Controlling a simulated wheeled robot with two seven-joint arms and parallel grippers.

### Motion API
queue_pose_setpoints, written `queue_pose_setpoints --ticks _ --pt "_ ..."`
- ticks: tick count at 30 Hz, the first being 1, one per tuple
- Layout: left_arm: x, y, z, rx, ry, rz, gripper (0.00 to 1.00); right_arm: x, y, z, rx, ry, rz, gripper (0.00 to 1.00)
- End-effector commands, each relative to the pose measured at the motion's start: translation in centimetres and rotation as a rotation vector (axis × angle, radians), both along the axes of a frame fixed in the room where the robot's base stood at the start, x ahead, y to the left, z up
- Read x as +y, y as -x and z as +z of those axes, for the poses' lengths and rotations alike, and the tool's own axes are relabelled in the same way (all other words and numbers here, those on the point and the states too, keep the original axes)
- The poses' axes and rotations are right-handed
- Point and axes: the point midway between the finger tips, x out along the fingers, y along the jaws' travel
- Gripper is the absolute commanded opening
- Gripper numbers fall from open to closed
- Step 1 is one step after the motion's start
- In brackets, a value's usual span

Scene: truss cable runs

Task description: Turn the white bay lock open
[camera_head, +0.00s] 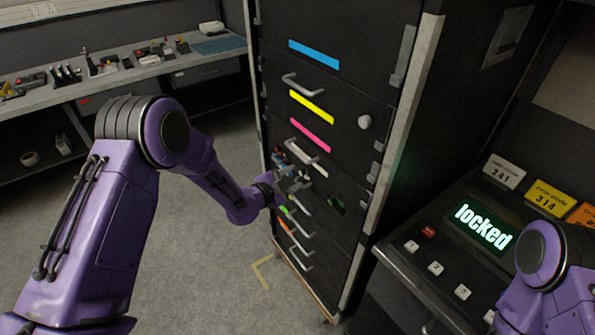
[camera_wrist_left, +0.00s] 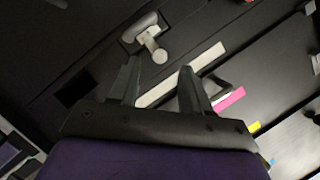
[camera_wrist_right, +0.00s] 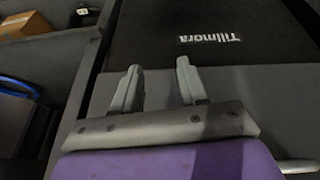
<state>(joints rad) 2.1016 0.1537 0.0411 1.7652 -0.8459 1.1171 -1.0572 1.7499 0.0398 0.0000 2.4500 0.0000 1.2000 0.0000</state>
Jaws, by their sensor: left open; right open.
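The dark cabinet's white strip (camera_head: 309,158) marks one bay, below the pink one. In the left wrist view the white strip (camera_wrist_left: 181,75) runs slantwise behind my fingers. Beside it is a pale lock lever (camera_wrist_left: 147,38) with a rounded end on a grey plate. My left gripper (camera_head: 298,183) is at the front of this bay. In its wrist view the open fingers (camera_wrist_left: 160,68) point at the cabinet, with the lever's end just past the gap between the tips. I cannot tell whether they touch it. My right gripper (camera_wrist_right: 159,67) is open and empty, facing a dark panel lettered "Tillmora".
Other bays carry blue (camera_head: 314,54), yellow (camera_head: 312,106) and pink (camera_head: 310,135) strips with bar handles. A white knob (camera_head: 365,122) sits at the upper right. A console screen (camera_head: 483,229) reads "locked". A workbench (camera_head: 130,75) stands at the back left; open floor lies between.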

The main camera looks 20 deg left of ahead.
Motion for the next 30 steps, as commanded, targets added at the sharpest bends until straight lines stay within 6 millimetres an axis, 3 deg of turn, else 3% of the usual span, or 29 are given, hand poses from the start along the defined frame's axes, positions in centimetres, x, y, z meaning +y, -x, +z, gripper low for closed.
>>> queue_pose_setpoints --ticks 6,16,20,21,30 --pt "-1.2 -2.9 -0.9 0.001 0.001 0.001 0.48 0.0 0.0 0.8 0.000 0.000 0.000 0.43" --pt "-1.3 -3.4 -1.1 0.002 0.002 0.002 0.48 0.0 0.0 0.8 0.000 0.000 0.000 0.43" --pt "-1.3 -3.4 -1.1 0.003 0.003 0.002 0.06 0.0 0.0 0.8 0.000 0.000 0.000 0.43" --pt "-1.3 -3.4 -1.1 0.003 0.003 0.002 0.00 0.0 0.0 0.8 0.000 0.000 0.000 0.43" --pt "-1.3 -3.4 -1.1 0.016 0.019 0.003 0.00 0.0 0.0 0.8 0.000 0.000 0.000 0.43"
